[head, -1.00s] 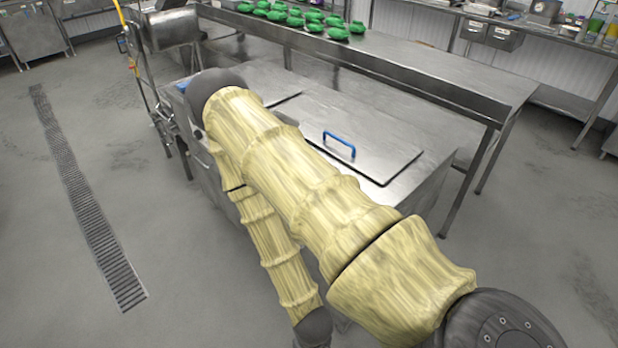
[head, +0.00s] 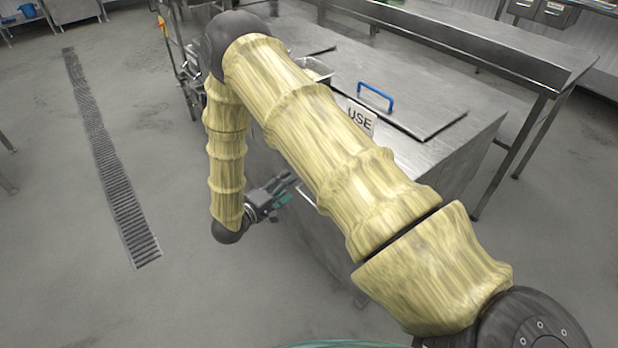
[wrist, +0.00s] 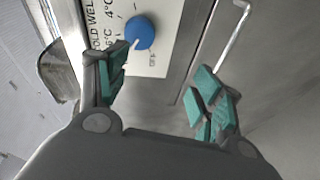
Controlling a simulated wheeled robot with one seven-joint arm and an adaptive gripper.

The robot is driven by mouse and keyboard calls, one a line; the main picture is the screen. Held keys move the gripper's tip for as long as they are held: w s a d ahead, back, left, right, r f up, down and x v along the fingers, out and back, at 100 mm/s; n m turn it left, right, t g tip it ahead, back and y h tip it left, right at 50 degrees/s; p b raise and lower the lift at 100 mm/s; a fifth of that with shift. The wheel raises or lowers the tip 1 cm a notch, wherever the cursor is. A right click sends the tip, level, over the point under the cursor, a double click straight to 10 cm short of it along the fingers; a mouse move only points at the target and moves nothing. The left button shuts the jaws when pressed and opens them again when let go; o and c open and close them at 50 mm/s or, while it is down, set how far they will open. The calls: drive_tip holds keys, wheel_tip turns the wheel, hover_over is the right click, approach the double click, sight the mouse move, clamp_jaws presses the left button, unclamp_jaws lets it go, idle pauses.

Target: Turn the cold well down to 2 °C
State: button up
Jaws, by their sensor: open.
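The cold well's blue knob (wrist: 140,32) sits on a white panel (wrist: 158,55) in the wrist view. The panel reads "OLD WELL", with "4°C" and a partly hidden "6°C" mark beside the knob. A short pale pointer mark shows at the knob's lower left edge. My gripper (wrist: 160,85) is open, its teal-padded fingers apart with nothing between them. The knob is just beyond the fingertips, nearer the left finger. In the head view my gripper (head: 272,197) is beside the front of the steel cabinet (head: 330,235); the knob is hidden there.
A lid with a blue handle (head: 376,97) lies on the cabinet top. A sign reading "USE" (head: 360,117) and a steel pan (head: 318,70) are partly behind my arm. A metal bar handle (wrist: 222,45) runs right of the panel.

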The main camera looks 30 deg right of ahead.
drive_tip(key=w+d+r+g+h, duration=0.1)
drive_tip(key=d+r+g+h, duration=0.1)
drive_tip(key=d, duration=0.7)
drive_tip(key=shift+d+r+m+g, duration=0.15)
drive_tip(key=shift+d+m+g, duration=0.25)
drive_tip(key=shift+g, duration=0.5)
drive_tip(key=c, duration=1.1)
